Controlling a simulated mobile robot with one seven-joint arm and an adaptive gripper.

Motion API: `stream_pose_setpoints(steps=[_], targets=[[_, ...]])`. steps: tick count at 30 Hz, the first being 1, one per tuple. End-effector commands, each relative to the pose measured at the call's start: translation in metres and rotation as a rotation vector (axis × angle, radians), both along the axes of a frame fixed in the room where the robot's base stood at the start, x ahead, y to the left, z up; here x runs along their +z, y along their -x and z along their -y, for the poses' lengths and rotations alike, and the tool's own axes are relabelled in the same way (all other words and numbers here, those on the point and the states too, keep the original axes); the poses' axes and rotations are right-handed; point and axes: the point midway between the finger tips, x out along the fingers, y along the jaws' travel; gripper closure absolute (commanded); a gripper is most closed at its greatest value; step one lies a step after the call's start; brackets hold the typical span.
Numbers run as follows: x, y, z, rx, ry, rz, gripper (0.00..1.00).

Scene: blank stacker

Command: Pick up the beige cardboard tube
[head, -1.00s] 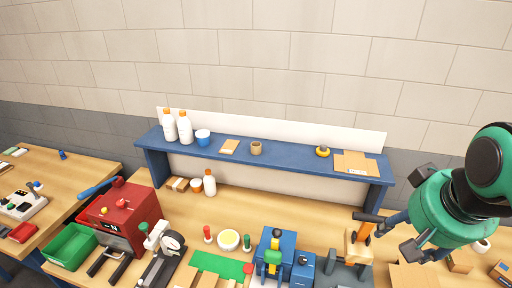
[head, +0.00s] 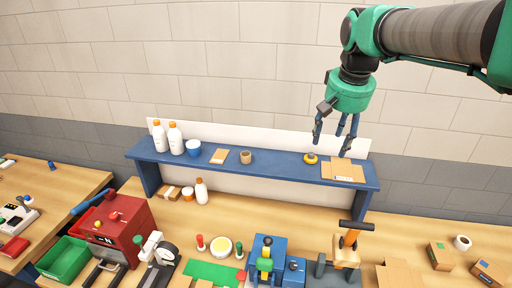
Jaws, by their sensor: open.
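A short beige cardboard tube (head: 246,157) stands upright on the blue shelf (head: 285,166), left of its middle. My gripper (head: 333,142) is open and empty, with its fingers pointing down. In the picture it is over the right part of the shelf, to the right of the tube and apart from it. The exact depth of the fingers relative to the shelf is hard to tell. Nothing hides the tube.
A yellow tape roll (head: 310,158) and cardboard sheets (head: 343,170) lie to the right.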

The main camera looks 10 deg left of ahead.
Motion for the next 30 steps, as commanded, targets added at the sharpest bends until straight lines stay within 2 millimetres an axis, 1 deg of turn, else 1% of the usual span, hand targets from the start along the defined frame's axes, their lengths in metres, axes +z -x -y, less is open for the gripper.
stream_pose_setpoints(steps=[1,3,10,15,23,30], targets=[[0.002,-0.013,-0.01,0.006,0.002,-0.01,0.44],[0.004,-0.029,-0.021,0.011,0.003,-0.02,0.44],[0.003,-0.076,-0.061,0.026,0.008,-0.06,0.44],[-0.003,-0.109,-0.092,0.038,0.013,-0.088,0.44],[-0.019,-0.153,-0.144,0.056,0.024,-0.131,0.44],[-0.043,-0.188,-0.193,0.072,0.036,-0.17,0.44]])
